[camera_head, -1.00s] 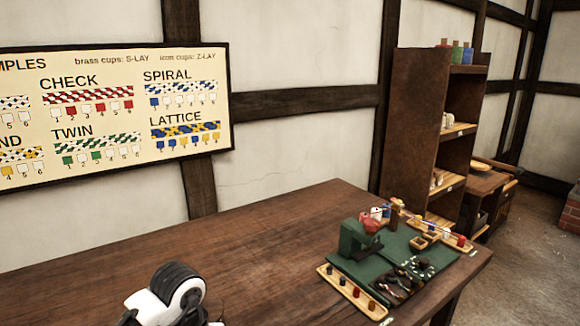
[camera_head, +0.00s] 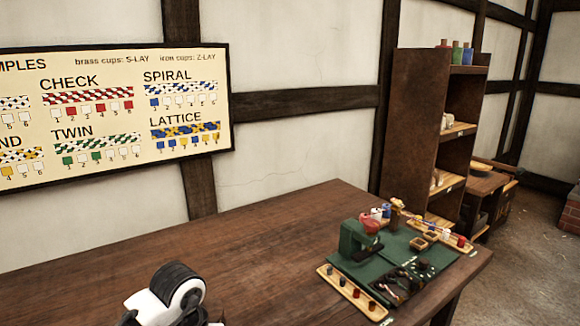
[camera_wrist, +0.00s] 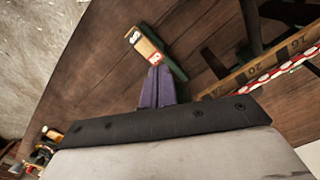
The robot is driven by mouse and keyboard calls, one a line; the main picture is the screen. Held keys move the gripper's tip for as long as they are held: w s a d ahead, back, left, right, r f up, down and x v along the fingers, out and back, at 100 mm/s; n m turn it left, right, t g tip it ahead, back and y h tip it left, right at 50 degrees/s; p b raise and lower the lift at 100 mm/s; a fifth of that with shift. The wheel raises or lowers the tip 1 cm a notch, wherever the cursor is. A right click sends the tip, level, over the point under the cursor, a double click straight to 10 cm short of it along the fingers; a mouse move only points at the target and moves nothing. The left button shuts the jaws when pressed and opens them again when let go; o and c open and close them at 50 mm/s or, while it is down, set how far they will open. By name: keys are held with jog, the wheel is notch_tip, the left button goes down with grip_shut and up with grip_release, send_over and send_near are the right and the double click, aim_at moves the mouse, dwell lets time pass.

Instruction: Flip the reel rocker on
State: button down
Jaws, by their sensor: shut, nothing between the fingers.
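My gripper (camera_wrist: 156,88) shows in the wrist view with its purple fingers together and nothing between them. In the head view my gripper is out of sight, and I cannot make out the rocker there.
The wrist view shows a numbered wooden rule (camera_wrist: 262,72) beside a red-and-white cord (camera_wrist: 283,71), with dark shapes behind. In the head view, a green machine (camera_head: 355,240) stands among trays at the right end of the wooden table (camera_head: 265,255). The table's middle is clear.

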jog(key=shift+f+b, duration=0.8)
jog(key=shift+f, duration=0.45)
jog(key=shift+r, duration=0.15)
notch_tip(320, 180, up, 8)
jog(key=p, duration=0.7)
dwell(0.5)
